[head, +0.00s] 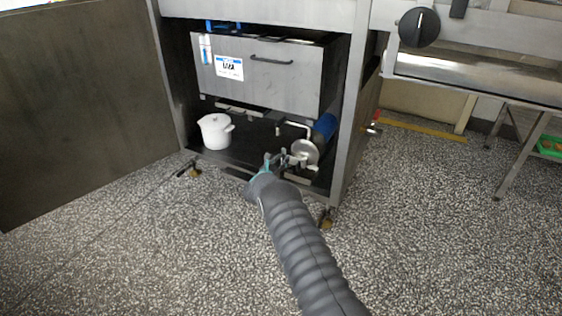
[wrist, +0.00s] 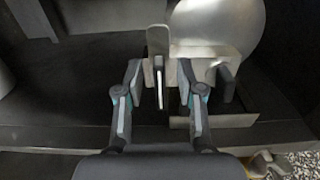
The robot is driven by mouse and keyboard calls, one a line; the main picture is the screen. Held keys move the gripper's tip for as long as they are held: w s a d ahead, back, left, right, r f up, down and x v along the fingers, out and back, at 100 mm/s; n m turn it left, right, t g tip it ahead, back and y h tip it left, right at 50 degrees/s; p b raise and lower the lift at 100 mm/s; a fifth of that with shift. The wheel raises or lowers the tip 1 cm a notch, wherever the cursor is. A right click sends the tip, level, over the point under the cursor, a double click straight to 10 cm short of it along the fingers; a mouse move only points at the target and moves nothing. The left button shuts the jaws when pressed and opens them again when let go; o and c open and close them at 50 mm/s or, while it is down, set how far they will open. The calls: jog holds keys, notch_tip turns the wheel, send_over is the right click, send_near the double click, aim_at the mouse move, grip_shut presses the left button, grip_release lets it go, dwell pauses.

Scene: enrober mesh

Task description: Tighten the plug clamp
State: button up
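The plug clamp shows as metal parts beside a round steel housing (head: 305,152) low inside the open cabinet. In the wrist view a flat upright metal tab (wrist: 158,42), probably the clamp's wing or handle, stands between my fingertips. A metal block (wrist: 203,62) lies just right of it, in front of the rounded housing (wrist: 222,22). My gripper (head: 275,161) is at the cabinet's lower front opening. In the wrist view my gripper (wrist: 160,72) is open around the tab, with a visible gap on the left. I cannot tell whether the right finger touches metal.
A steel tank (head: 262,72) with a handle hangs above. A blue cylinder (head: 325,127) is behind the housing. The cabinet's right post (head: 347,120) is close. Speckled floor (head: 430,230) is clear in front.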

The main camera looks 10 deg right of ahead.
jog(key=shift+w+d, duration=0.1)
jog(key=shift+w, duration=0.05)
jog(key=shift+c, duration=0.2)
jog(key=shift+r, duration=0.1)
grip_shut()
jog(key=shift+b, duration=0.3)
jog(key=shift+d+m+b, duration=0.1)
jog(key=shift+m+b, duration=0.7)
jog(key=shift+m, duration=0.2)
jog(key=m, duration=0.6)
jog(key=s+d+f+m+b, duration=0.1)
jog(key=m, duration=0.6)
jog(key=f+m, duration=0.1)
jog(key=m, duration=0.2)
jog(key=shift+d, duration=0.2)
